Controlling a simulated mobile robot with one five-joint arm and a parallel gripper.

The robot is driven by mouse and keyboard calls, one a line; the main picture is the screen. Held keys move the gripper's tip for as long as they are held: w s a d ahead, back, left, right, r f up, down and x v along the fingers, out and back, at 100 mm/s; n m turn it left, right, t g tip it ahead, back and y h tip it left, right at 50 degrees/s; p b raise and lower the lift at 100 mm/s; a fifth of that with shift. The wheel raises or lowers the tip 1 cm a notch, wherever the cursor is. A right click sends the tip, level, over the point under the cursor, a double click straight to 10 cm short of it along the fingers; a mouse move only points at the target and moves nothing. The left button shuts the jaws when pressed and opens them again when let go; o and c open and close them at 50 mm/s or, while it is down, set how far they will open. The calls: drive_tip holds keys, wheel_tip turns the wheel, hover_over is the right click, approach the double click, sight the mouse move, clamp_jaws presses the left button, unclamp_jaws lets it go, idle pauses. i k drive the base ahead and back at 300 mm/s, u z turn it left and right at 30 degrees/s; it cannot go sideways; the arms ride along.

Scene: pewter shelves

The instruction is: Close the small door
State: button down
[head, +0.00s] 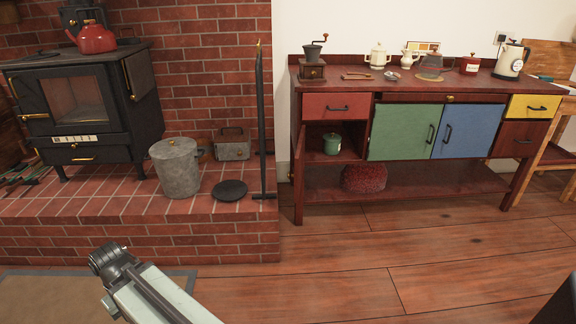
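The dark wooden sideboard (405,90) stands against the white wall at right. Below its red drawer (336,106), a small compartment is open at the front, with a green lidded pot (332,144) inside. The small door (299,149) seems to be the narrow dark red panel at the compartment's left edge, swung outward and seen nearly edge-on. The green door (400,132) and blue door (467,131) look shut. Part of my arm shows at the bottom left, far from the sideboard. My gripper's fingers are not visible.
A raised brick hearth (120,240) at left holds a black stove (75,110), a grey lidded pot (177,168), a black pan (230,190) and an upright black stand (260,130). Wooden floor (400,250) before the sideboard is clear. A mat (50,300) lies at bottom left.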

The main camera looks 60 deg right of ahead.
sight(297, 175)
drive_tip(key=z, duration=0.05)
drive_tip(key=i, duration=1)
